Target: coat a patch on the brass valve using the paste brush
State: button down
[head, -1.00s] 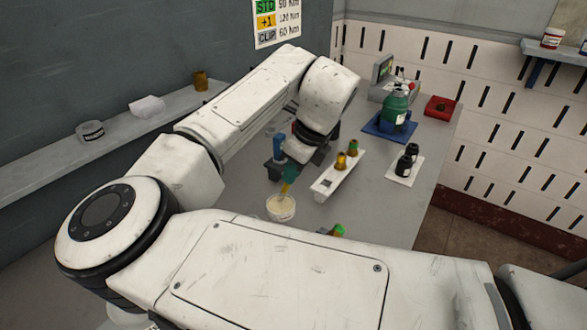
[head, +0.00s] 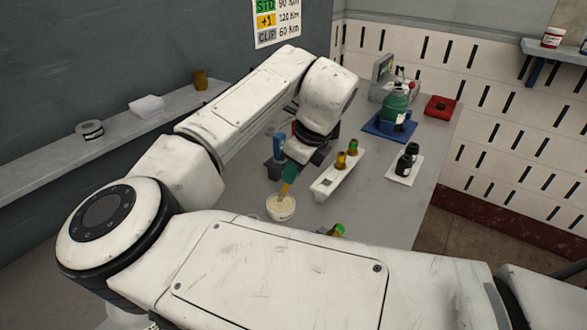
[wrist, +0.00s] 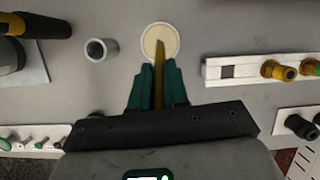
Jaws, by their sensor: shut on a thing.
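My gripper (wrist: 157,88) has green fingers shut on the paste brush (wrist: 158,75), a slim yellow-brown stick. The brush points down into a round white dish of pale paste (wrist: 160,42); its tip is at the paste. The dish also shows in the head view (head: 281,208), below my gripper (head: 289,178). Brass-coloured fittings stand on a white holder to the right: one plain (head: 341,161), one with a green top (head: 353,147). Another brass and green piece (head: 337,230) is partly hidden behind my arm. I cannot tell which of these is the valve.
The white holder (head: 326,185) stands close right of the dish. A blue cylinder (head: 279,147) is behind my gripper.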

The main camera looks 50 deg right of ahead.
jog(key=shift+f, duration=0.45)
dwell(1.9)
notch_tip(320, 180, up, 7)
jog(key=p, duration=0.6)
jog(key=shift+r+p, duration=0.1)
jog(key=shift+p, duration=0.3)
dwell(0.7)
